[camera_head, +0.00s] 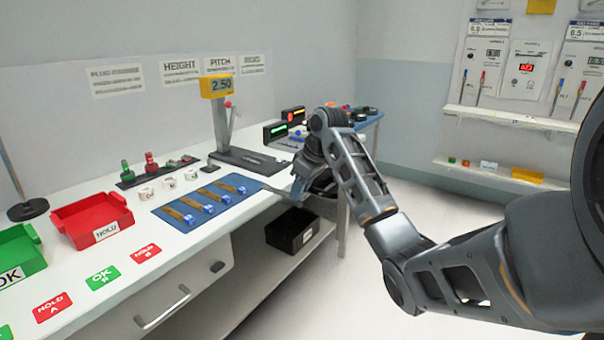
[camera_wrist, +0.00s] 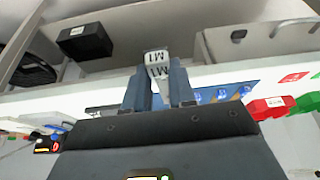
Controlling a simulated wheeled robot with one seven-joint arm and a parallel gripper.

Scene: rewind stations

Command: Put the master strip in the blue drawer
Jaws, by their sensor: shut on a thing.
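The piece sticks out beyond the two fingertips in the wrist view. In the head view my gripper is at the right end of the bench front, beside the blue mat, and the held piece is hard to make out. No blue drawer can be made out in either view. A pale drawer front with a handle (camera_head: 163,307) is under the bench and looks shut.
A blue mat (camera_head: 172,214) with several strips lies on the white bench. Red (camera_head: 104,233) and green (camera_head: 17,262) trays stand to the left. A gauge stand with a yellow display (camera_head: 216,86) is behind. A black bin (camera_head: 305,238) sits on the lower shelf.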

